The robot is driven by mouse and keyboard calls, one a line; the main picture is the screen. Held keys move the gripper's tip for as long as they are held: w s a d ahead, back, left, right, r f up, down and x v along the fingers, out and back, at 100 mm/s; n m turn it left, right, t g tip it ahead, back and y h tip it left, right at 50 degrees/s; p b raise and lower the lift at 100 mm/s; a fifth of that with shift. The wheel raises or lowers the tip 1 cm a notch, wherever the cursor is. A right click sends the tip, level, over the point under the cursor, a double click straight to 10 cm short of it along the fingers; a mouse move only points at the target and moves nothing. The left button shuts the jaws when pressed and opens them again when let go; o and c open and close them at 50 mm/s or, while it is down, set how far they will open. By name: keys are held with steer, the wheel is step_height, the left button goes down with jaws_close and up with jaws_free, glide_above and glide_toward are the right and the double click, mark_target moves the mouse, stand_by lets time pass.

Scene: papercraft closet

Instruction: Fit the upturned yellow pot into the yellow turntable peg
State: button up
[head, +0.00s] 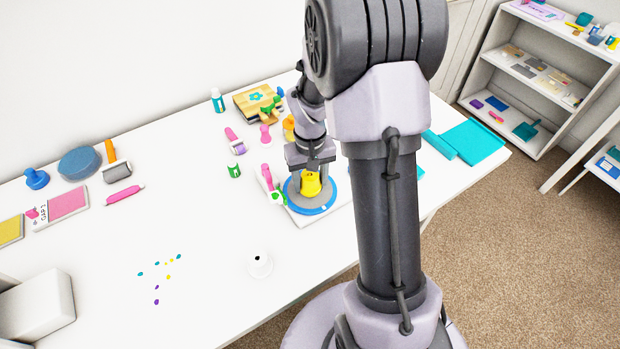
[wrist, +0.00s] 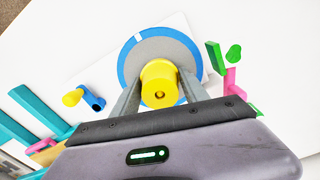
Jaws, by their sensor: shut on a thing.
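The yellow pot (head: 311,185) is upturned over the round turntable (head: 296,207), a grey disc with a blue rim. In the wrist view, the pot (wrist: 158,72) shows its closed end with a small round hole, and the turntable (wrist: 128,62) lies behind it. My gripper (wrist: 160,82) is shut on the pot, one finger on each side. In the head view, my gripper (head: 311,168) is above the disc. The yellow peg is not visible. I cannot tell whether the pot touches the disc.
Pink and green pieces (wrist: 232,78) stand beside the turntable. A yellow-and-blue crank-like piece (wrist: 84,97) lies on its other side. A small white cone-like piece (head: 260,264) stands on the table in front. Several crafts items line the back.

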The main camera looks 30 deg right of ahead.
steer(key=shift+f, duration=0.4)
steer(key=o, duration=1.5)
steer(key=shift+r, duration=0.1)
step_height(320, 180, up, 17)
steer(key=p, duration=0.7)
steer(key=shift+r, duration=0.2)
